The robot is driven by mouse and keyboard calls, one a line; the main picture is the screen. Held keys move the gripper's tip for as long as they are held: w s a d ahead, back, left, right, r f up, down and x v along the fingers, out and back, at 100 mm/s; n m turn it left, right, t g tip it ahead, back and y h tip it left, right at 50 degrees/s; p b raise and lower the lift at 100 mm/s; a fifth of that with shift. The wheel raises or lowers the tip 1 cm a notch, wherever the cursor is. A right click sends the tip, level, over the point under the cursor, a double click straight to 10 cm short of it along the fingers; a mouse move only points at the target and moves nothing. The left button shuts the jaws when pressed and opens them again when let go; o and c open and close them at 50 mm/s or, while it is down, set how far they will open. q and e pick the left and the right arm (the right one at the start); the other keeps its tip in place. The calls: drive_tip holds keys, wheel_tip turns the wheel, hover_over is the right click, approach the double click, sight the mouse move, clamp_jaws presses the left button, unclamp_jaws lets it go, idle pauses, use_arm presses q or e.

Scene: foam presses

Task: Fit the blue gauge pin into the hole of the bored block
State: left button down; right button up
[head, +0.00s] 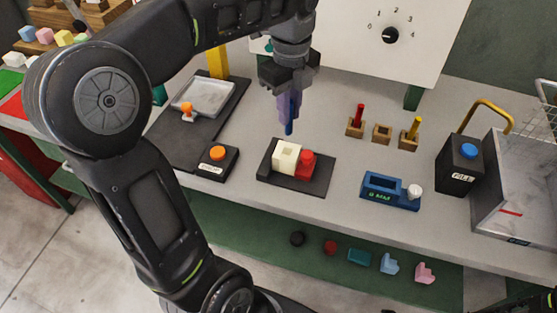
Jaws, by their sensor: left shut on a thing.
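My left gripper (289,98) points down and is shut on the blue gauge pin (290,127), which hangs upright below the fingers. The cream block (284,160), which looks like the bored block, sits in a dark fixture (313,184) beside a red part (306,164). The pin's lower end shows just above the block's top in the picture, apparently apart from it. The hole is too small to make out clearly. My right gripper is not in view.
Small wooden holders stand behind to the right: one with a red pin (360,114), one empty (382,133), one with a yellow pin (414,128). A blue gauge box (382,190) and an orange-button box (217,160) flank the fixture. A dial panel (350,40) stands behind.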

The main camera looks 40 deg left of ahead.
sight(288, 133)
use_arm(q)
drive_tip(key=shift+a+f, duration=0.1)
drive_tip(key=shift+f, duration=0.15)
wheel_tip(288, 133, down, 6)
drive_tip(key=shift+r, duration=0.15)
wheel_tip(288, 133, down, 4)
drive_tip(key=shift+r, duration=0.2)
idle(0.3)
drive_tip(key=shift+f, duration=0.15)
drive_tip(key=shift+f, duration=0.15)
drive_tip(key=c, duration=1.4)
unclamp_jaws()
drive_tip(key=shift+o, duration=0.2)
